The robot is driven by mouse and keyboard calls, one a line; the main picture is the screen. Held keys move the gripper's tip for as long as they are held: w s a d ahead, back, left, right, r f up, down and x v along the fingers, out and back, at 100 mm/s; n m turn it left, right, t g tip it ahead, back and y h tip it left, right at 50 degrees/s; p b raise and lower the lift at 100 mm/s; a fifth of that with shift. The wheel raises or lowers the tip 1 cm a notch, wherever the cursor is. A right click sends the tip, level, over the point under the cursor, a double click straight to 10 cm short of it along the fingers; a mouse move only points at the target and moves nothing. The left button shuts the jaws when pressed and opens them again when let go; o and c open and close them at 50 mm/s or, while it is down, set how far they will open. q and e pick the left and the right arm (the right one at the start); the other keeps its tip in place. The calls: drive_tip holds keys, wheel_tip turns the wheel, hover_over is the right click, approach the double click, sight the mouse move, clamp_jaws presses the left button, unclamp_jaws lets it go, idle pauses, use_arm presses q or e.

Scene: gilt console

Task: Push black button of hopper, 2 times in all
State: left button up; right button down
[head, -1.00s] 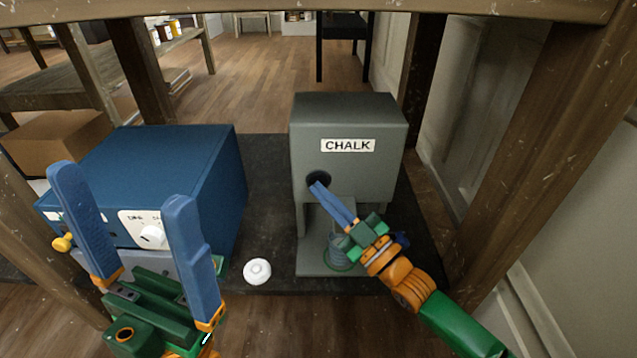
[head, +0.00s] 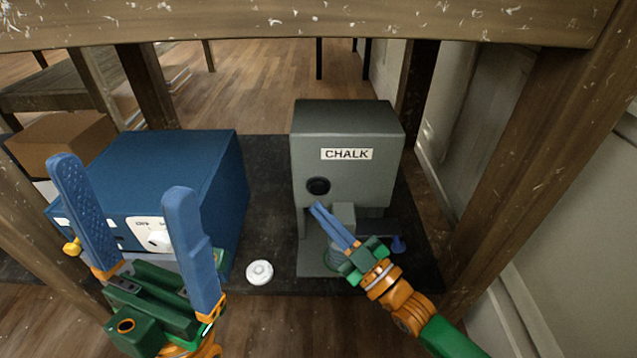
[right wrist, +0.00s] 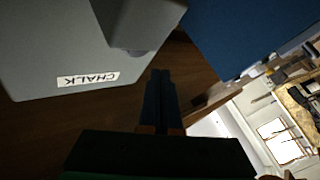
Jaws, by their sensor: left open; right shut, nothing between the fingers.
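The grey hopper (head: 345,125) with a CHALK label stands on the dark mat under the table. Its round black button (head: 318,186) is on the front face, below and left of the label, and is fully visible. My right gripper (head: 316,206) is shut and empty, its tips just below the button and apart from it in the head view. In the right wrist view the shut fingers (right wrist: 160,75) show beside the upside-down hopper (right wrist: 60,50); the button is not seen there. My left gripper (head: 120,180) is open and empty, in front of the blue box.
A blue box (head: 190,160) with a white dial (head: 155,238) stands left of the hopper. A white round item (head: 259,272) lies on the mat between them. A small blue object (head: 398,244) is right of the hopper's base. Wooden legs and a beam (head: 300,22) frame the space.

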drive_tip(key=s+p, duration=0.1)
drive_tip(key=s, duration=0.2)
drive_tip(key=shift+p, duration=0.3)
idle(0.5)
